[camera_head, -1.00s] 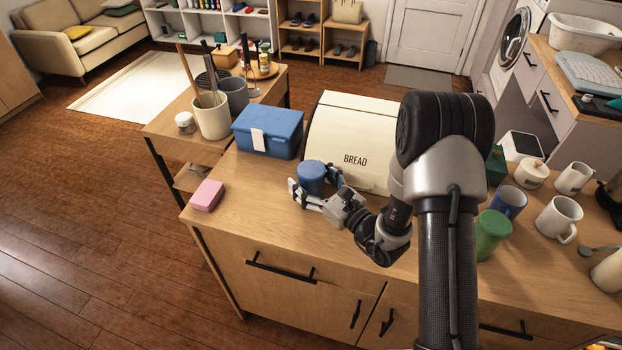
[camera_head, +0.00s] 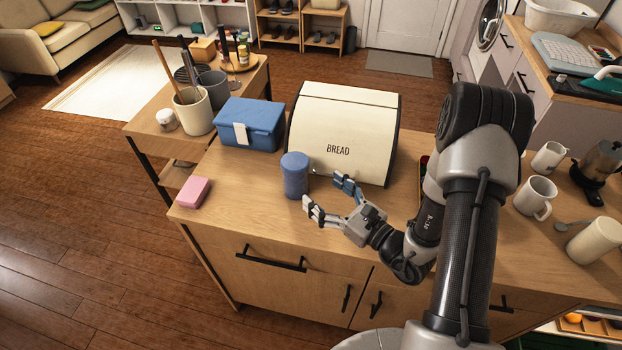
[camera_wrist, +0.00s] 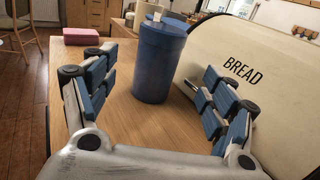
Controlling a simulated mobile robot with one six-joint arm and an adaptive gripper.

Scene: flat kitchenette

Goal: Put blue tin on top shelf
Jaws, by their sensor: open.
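The blue tin (camera_head: 294,178) is a lidded cylinder standing upright on the wooden counter, in front of the left end of the bread bin. It also shows in the wrist view (camera_wrist: 158,65), just beyond and between the fingers. My gripper (camera_head: 323,188) is open and empty, low over the counter to the right of the tin. In the wrist view my gripper (camera_wrist: 155,82) has its fingers spread wide, with a gap of bare counter before the tin. I cannot tell which shelf is the top shelf.
The cream bread bin (camera_head: 345,125) stands close behind the tin. A blue box (camera_head: 249,124) is behind left, and a pink block (camera_head: 193,192) lies near the counter's left edge. A mug (camera_head: 536,198) stands at right. A white shelf unit (camera_head: 185,14) is against the far wall.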

